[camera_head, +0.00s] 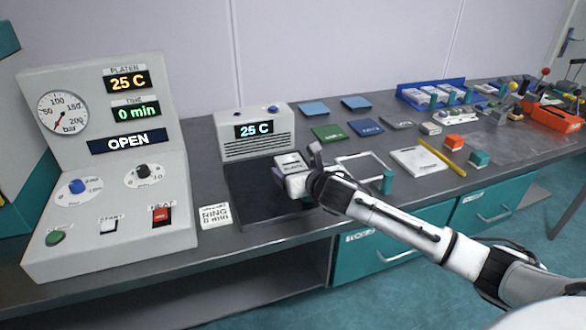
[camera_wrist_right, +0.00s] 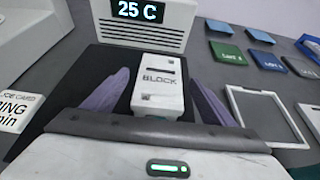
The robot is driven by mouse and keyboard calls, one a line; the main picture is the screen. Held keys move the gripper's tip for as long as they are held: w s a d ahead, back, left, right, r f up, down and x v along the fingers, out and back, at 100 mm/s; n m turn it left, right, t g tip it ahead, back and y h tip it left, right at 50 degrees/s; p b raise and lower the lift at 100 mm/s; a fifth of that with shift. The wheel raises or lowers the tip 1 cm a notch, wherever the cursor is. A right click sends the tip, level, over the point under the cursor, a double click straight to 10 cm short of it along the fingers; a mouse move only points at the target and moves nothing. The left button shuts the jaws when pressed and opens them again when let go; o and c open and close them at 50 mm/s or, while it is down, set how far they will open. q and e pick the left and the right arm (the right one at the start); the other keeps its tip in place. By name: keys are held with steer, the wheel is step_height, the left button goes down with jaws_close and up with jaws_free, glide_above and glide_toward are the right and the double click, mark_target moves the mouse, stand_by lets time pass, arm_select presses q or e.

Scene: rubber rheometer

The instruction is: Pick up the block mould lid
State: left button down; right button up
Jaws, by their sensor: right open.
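The block mould lid (camera_wrist_right: 160,80), a pale rectangular piece marked BLOCK, lies on a dark plate in the right wrist view. It also shows in the head view (camera_head: 288,160), partly hidden by my right gripper. My right gripper (camera_head: 297,166) is over the lid, its jaws open. In the right wrist view its two purple fingers (camera_wrist_right: 158,92) stand on either side of the lid, with a visible gap at each side. My left gripper is not in view.
A heater box (camera_head: 256,132) reading 25 C stands behind the dark plate (camera_head: 240,195). A press panel (camera_head: 112,160) reading OPEN is at left. A ring card (camera_head: 215,215) lies in front. A white frame (camera_head: 363,166) and a teal block (camera_head: 387,182) are close on the right.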

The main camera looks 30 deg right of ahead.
steer(key=c, duration=1.3)
steer(key=shift+r, duration=0.1)
steer(key=shift+c, duration=0.3)
